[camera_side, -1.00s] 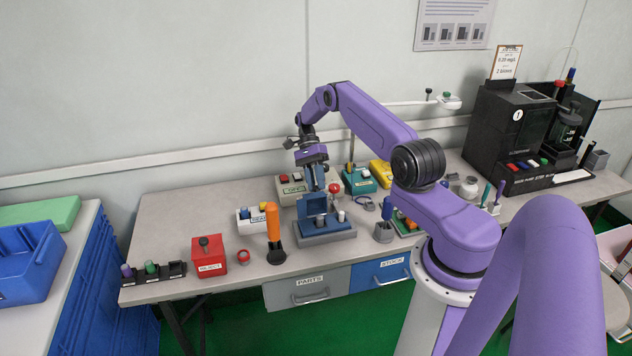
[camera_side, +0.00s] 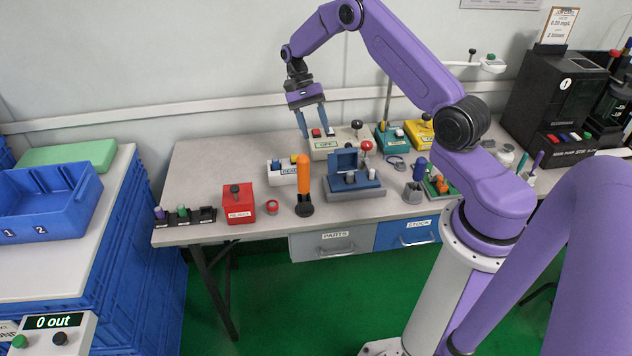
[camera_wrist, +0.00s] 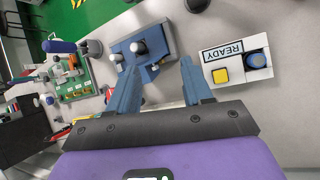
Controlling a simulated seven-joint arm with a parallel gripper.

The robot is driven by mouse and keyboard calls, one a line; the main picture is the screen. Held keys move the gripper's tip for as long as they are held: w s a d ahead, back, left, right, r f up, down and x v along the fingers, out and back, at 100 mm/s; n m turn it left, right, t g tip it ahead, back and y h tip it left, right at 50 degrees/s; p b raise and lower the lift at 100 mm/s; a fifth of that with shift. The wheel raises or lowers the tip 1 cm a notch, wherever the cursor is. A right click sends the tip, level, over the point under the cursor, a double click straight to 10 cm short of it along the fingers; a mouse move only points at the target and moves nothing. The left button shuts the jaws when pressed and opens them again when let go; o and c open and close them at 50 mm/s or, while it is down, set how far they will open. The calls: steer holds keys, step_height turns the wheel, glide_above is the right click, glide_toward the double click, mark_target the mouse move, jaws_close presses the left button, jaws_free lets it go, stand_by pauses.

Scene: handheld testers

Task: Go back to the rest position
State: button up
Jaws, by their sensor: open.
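My gripper (camera_side: 315,121) is open and empty, raised above the back of the bench in the side view. Its two blue-grey fingers point down, apart from everything on the bench. A white READY box (camera_side: 283,179) with blue and yellow buttons stands left of the fixture.
An orange-handled tool (camera_side: 304,178) stands upright near the front edge. A red REJECT box (camera_side: 238,205) and a black rack (camera_side: 184,217) are to the left. A green-labelled box (camera_side: 337,142) stands behind the fixture. A black machine (camera_side: 553,100) stands at the right. Air above the bench is free.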

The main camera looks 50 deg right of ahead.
steer(key=s+a+r+n+t+h, duration=0.2)
steer(key=s+a+r+n, duration=0.4)
steer(key=a, duration=0.3)
steer(key=s+a+r+n+t+h, duration=0.1)
steer(key=s+a+r+n, duration=0.45)
steer(key=a, duration=0.35)
steer(key=s+a+r+n+t, duration=0.1)
steer(key=s+r+n+t, duration=0.1)
steer(key=s+n, duration=1)
steer(key=s+t, duration=0.1)
steer(key=s, duration=0.7)
steer(key=shift+s+a+r+y, duration=0.15)
steer(key=shift+s+r+y, duration=0.15)
steer(key=shift+y, duration=0.1)
